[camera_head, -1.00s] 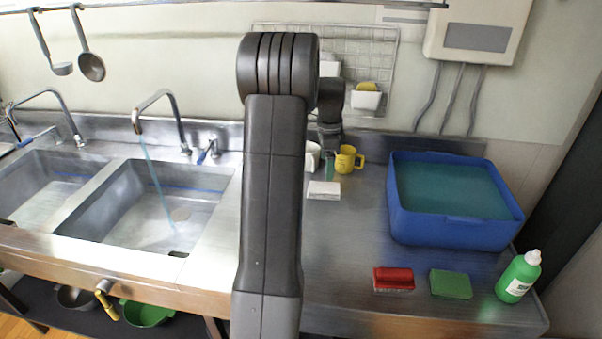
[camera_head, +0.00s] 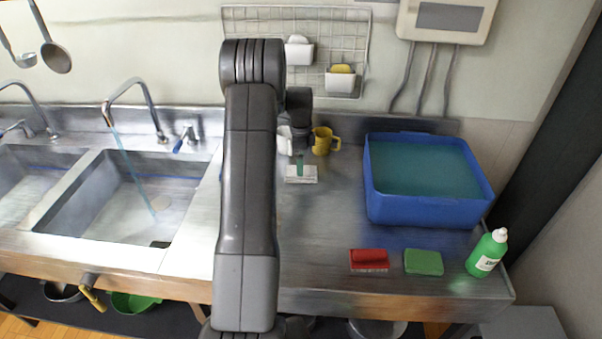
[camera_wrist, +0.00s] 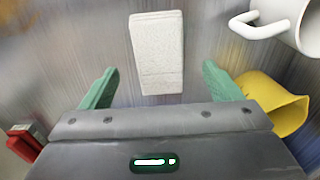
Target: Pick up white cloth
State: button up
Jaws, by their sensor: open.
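The white cloth (camera_head: 307,174) is a small folded block lying on the steel counter, right of my arm in the head view. In the wrist view the white cloth (camera_wrist: 157,50) lies just beyond the fingertips, roughly centred between them. My gripper (camera_wrist: 158,82) has two green fingers spread wide with nothing between them. In the head view my gripper (camera_head: 300,166) points down at the cloth, with a green finger overlapping it in the picture. I cannot tell the exact height of the fingers above the counter.
A yellow mug (camera_head: 322,141) and a white mug (camera_wrist: 280,22) stand close by the cloth. A blue tub (camera_head: 428,205) stands to the right. Sinks are left.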

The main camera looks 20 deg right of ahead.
jog(key=shift+f+p, duration=0.75)
jog(key=shift+f, duration=1.6)
jog(key=c, duration=1.1)
notch_tip(320, 180, up, 10)
jog(key=shift+a+r+b, duration=0.1)
jog(key=shift+b, duration=1.05)
jog(key=o, duration=0.5)
jog(key=shift+c, duration=0.2)
jog(key=c, duration=0.4)
